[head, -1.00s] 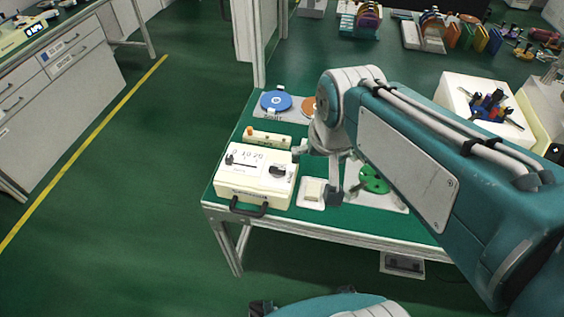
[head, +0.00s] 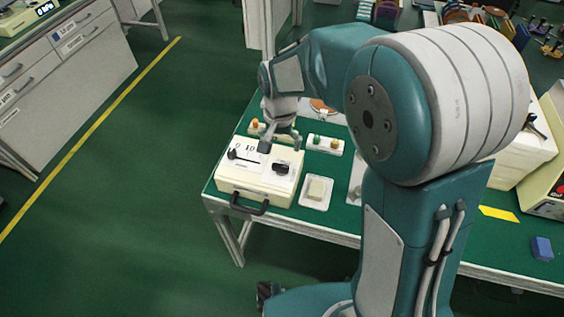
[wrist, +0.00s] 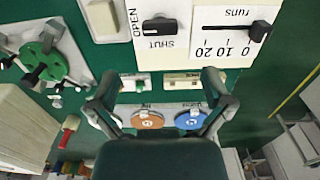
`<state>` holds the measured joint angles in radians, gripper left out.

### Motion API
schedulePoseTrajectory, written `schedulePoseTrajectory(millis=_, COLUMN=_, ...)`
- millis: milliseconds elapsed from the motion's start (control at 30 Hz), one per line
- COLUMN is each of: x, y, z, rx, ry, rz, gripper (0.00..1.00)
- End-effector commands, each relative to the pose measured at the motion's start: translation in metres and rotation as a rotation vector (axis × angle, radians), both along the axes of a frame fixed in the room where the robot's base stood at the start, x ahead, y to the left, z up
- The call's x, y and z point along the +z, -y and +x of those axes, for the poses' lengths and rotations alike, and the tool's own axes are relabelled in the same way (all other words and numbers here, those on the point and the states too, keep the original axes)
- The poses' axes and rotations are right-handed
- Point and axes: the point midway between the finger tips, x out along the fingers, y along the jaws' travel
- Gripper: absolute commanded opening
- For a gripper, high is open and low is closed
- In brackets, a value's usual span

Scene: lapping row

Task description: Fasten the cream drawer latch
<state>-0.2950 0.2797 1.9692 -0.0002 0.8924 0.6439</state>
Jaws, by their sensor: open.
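The cream drawer unit (head: 226,180) stands at the near left corner of the green table, with a black handle (head: 248,207) on its front. On its top is a black latch knob (head: 281,168), also in the wrist view (wrist: 160,26). "OPEN" is printed to the knob's left and "SHUT" below it in the wrist view; its bar lies sideways, in line with "OPEN". My gripper (head: 281,143) is open and empty over the unit's back edge. In the wrist view its spread fingers (wrist: 160,85) are apart from the knob.
A black slider (wrist: 259,31) on a "runs" scale sits beside the knob. A white tray with a cream block (head: 316,188) stands right of the unit. Floor to the left is clear.

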Motion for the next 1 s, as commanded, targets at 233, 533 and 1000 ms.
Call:
schedulePoseTrajectory(millis=233, x=-0.049, y=0.001, z=-0.001, rx=0.0, ry=-0.005, rz=-0.001, gripper=1.0)
schedulePoseTrajectory(millis=533, x=-0.085, y=0.001, z=-0.001, rx=0.0, ry=-0.001, rz=0.0, gripper=1.0)
schedulePoseTrajectory(millis=1000, x=-0.088, y=0.001, z=0.0, rx=0.0, ry=0.0, rz=0.0, gripper=0.33)
